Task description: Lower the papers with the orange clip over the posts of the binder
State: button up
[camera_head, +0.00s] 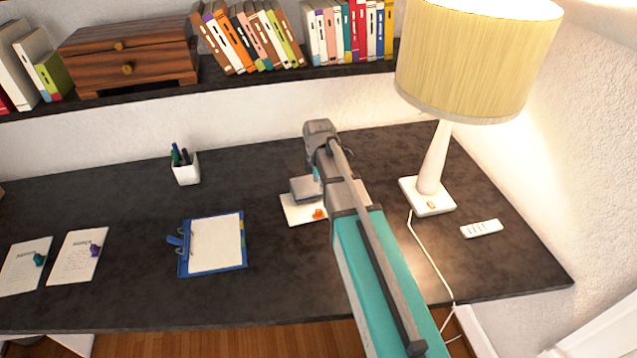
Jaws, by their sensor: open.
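The papers with the orange clip (293,210) lie on the dark desk, right of the binder. Their orange clip (319,213) shows at the lower right edge, and my arm covers their upper and right parts. The blue binder (243,265) lies open at the desk's middle left with white paper on it. Its metal posts (185,241) stand along its left side, with a blue piece beside them. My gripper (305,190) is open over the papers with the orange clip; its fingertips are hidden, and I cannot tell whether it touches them.
Two paper stacks, one with a teal clip (22,268) and one with a purple clip (76,258), lie at the left. A pen cup (186,170) stands behind the binder. A lamp (432,170), its cord and a remote (481,228) are right. Desk between binder and papers is clear.

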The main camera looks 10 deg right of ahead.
aim_at(319, 211)
jog(key=shift+f+b, duration=6.4)
jog(key=shift+f, duration=0.2)
jog(key=shift+c, duration=0.3)
grip_shut()
jog(key=shift+s, duration=0.15)
jog(key=shift+s+d, duration=0.2)
jog(key=shift+s, duration=1.85)
jog(key=shift+s+d, duration=0.15)
jog(key=shift+s, duration=1.9)
